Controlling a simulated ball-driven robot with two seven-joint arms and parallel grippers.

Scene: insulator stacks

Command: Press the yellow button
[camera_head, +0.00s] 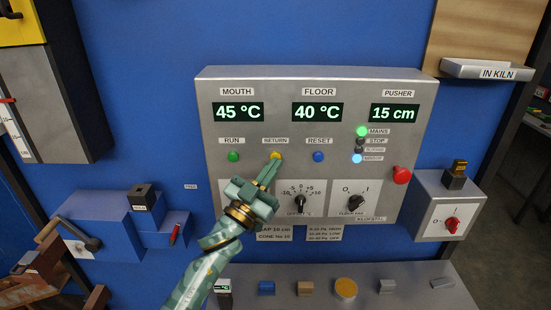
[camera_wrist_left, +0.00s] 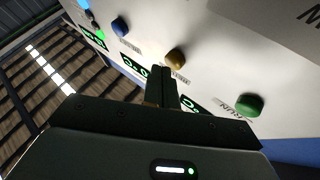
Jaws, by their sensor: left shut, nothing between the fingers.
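The yellow button (camera_head: 275,155) sits under the RETURN label on the grey control panel (camera_head: 213,88). My left gripper (camera_head: 270,168) is shut and empty, with its fingertips just below the yellow button in the head view. In the left wrist view the yellow button (camera_wrist_left: 176,57) shows just beyond the shut fingertips of my left gripper (camera_wrist_left: 162,72). I cannot tell whether the tips touch it. My right gripper is not in view.
A green button (camera_head: 233,156) is to the left and a blue button (camera_head: 318,156) to the right. A red knob (camera_head: 401,175) is at the panel's right edge. Black dials (camera_head: 300,202) are below. A lower shelf (camera_head: 320,283) holds several small blocks.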

